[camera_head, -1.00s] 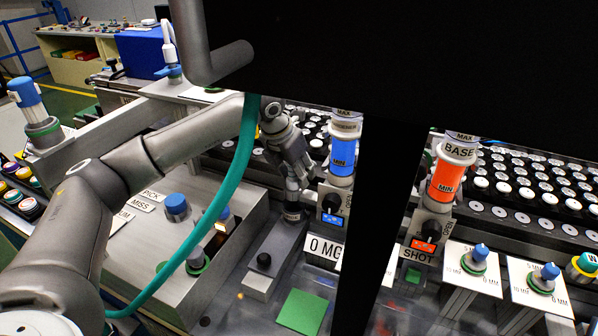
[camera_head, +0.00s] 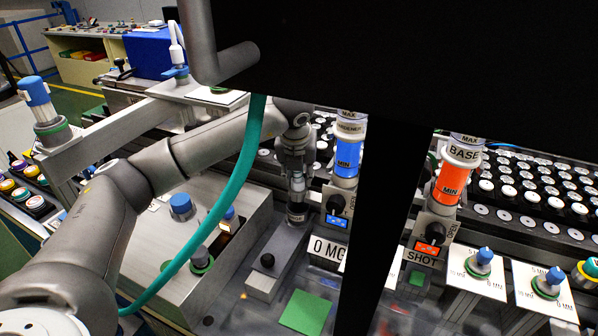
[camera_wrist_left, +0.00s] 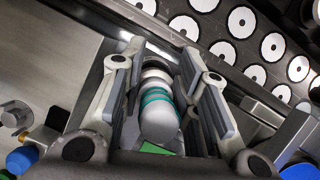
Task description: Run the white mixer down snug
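A pale, rounded mixer (camera_wrist_left: 158,122) with teal rings stands between the fingers of my left gripper (camera_wrist_left: 162,68) in the left wrist view. In the head view my left gripper (camera_head: 297,182) points down, with its fingertips just above a dark metal cylindrical holder (camera_head: 297,213) on the grey fixture. The fingers stand on both sides of the mixer. I cannot tell whether they press on it. The mixer is mostly hidden by the fingers in the head view. My right gripper is not in view.
A blue-banded cartridge (camera_head: 347,157) with a black knob stands close right of the gripper. An orange BASE cartridge (camera_head: 454,182) is farther right. A metal box (camera_head: 190,245) with blue-topped posts lies left. A green pad (camera_head: 305,312) is in front. Black bars block part of the head view.

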